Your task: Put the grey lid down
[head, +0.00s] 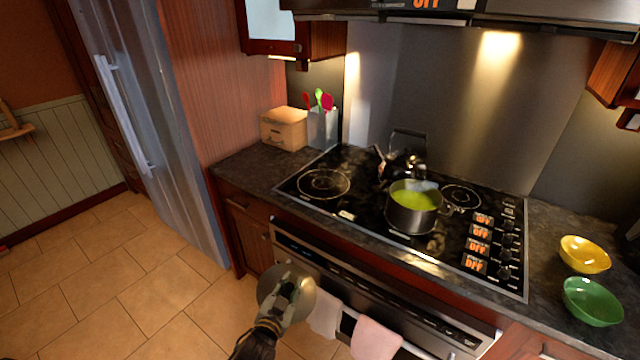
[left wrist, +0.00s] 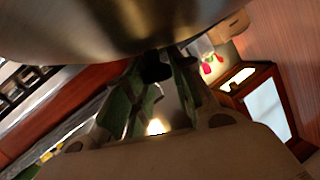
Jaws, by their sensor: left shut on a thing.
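The grey lid (head: 270,287) is a round metal disc held in front of the oven, over the floor side of the counter. My left gripper (head: 288,288) is shut on the lid, near its middle. In the left wrist view the lid (left wrist: 110,25) fills the top and the fingers of my left gripper (left wrist: 155,75) reach up to it; the exact grip point is dark. A dark pot (head: 414,212) with green contents stands uncovered on the cooktop (head: 350,215). My right gripper does not show.
A kettle (head: 404,165) stands behind the pot. A wooden box (head: 284,128) and a utensil holder (head: 323,129) stand at the counter's back left. Yellow (head: 585,254) and green (head: 592,301) bowls are at right. Bare counter (head: 240,172) shows left of the cooktop. Towels (head: 375,338) hang on the oven handle.

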